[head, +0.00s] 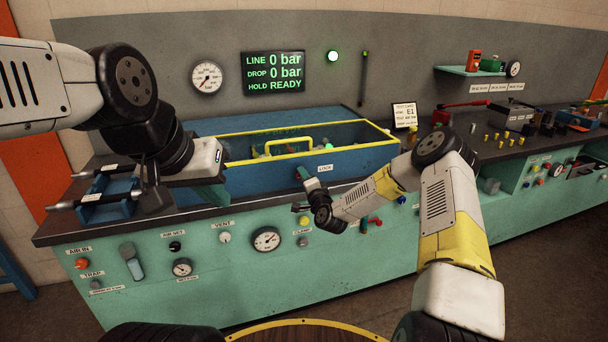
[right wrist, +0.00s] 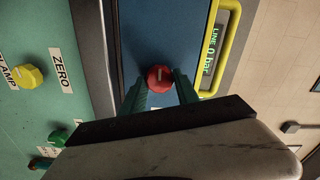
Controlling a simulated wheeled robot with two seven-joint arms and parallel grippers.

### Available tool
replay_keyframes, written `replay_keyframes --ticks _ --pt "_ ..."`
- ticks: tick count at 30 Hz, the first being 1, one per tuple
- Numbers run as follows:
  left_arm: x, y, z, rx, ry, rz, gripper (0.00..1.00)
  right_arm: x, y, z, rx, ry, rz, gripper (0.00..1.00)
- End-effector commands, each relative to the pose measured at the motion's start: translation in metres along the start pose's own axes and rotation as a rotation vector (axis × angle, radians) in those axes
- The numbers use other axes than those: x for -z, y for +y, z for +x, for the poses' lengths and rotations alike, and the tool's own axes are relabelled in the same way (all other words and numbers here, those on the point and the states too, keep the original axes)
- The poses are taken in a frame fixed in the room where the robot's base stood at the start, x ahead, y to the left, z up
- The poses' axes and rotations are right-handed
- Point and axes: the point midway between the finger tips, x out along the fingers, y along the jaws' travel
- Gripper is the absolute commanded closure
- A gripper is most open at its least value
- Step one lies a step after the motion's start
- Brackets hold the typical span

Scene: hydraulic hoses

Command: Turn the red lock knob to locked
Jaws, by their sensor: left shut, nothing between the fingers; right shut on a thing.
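The red lock knob (right wrist: 160,78) sits on the front face of the blue box in the right wrist view, with a pale line on its face. My right gripper (right wrist: 161,84) has a green finger on each side of it and is shut on it. In the head view my right gripper (head: 304,174) is at the box front, just left of the LOCK label (head: 326,168), and hides the knob. My left gripper (head: 218,196) is shut and empty, left of the box front. I cannot read from the line whether the knob is locked.
The blue box (head: 260,180) has a yellow-edged lid with a yellow handle (head: 289,143). The display (head: 273,72) reads LINE 0 bar, DROP 0 bar, HOLD READY.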

Motion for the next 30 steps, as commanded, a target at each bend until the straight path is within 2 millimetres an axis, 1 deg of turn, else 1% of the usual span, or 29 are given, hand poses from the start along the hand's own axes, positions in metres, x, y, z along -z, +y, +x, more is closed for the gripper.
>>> replay_keyframes --ticks 6,19,20,22,23,30 --pt "0.0000 0.0000 0.0000 0.000 0.000 0.000 1.00 -0.0001 0.0015 -0.0005 -0.002 0.000 0.044 1.00" --pt "0.0000 0.0000 0.0000 0.000 0.000 0.000 1.00 -0.0002 0.0017 -0.0006 -0.003 0.000 0.051 1.00" --pt "0.0000 0.0000 0.0000 0.000 0.000 0.000 1.00 -0.0002 0.0018 -0.0006 -0.003 0.000 0.051 0.59" --pt "0.0000 0.0000 0.0000 0.000 0.000 0.000 1.00 -0.0002 0.0016 -0.0006 -0.003 0.000 0.051 0.45" --pt "0.0000 0.0000 0.0000 0.000 0.000 0.000 1.00 -0.0002 0.0015 -0.0005 -0.003 0.000 0.050 0.41" --pt "0.0000 0.0000 0.0000 0.000 0.000 0.000 1.00 -0.0001 0.0008 -0.0002 -0.001 0.000 0.049 0.41"
